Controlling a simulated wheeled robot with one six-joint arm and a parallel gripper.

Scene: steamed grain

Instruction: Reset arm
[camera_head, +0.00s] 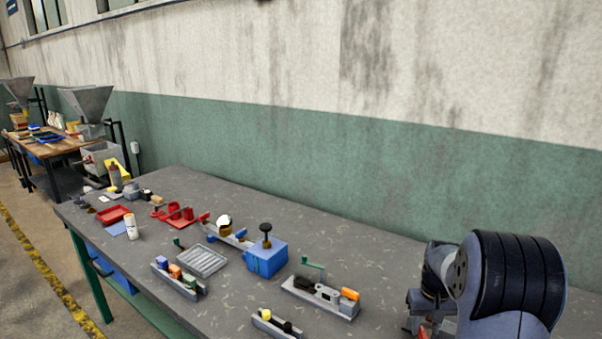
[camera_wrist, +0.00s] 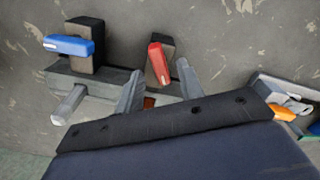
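My arm shows at the right edge of the head view, folded low over the grey workbench (camera_head: 390,250). My gripper shows in the wrist view (camera_wrist: 159,85) with its two grey fingers spread apart and nothing visibly held between them. A red-handled part (camera_wrist: 157,62) on a dark block lies just beyond the gap between the fingers. A blue-handled part (camera_wrist: 68,46) on a similar block stands to the left. Both blocks are at a grey metal base (camera_wrist: 95,78), partly hidden by my gripper. Whether the fingers touch the base cannot be told.
In the head view, a blue box with a black knob (camera_head: 266,260), a grey tray (camera_head: 202,260), a fixture with an orange part (camera_head: 349,295) and red pieces (camera_head: 180,216) stand on the bench. A wall (camera_head: 300,140) runs behind. Bench between the fixtures and wall is clear.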

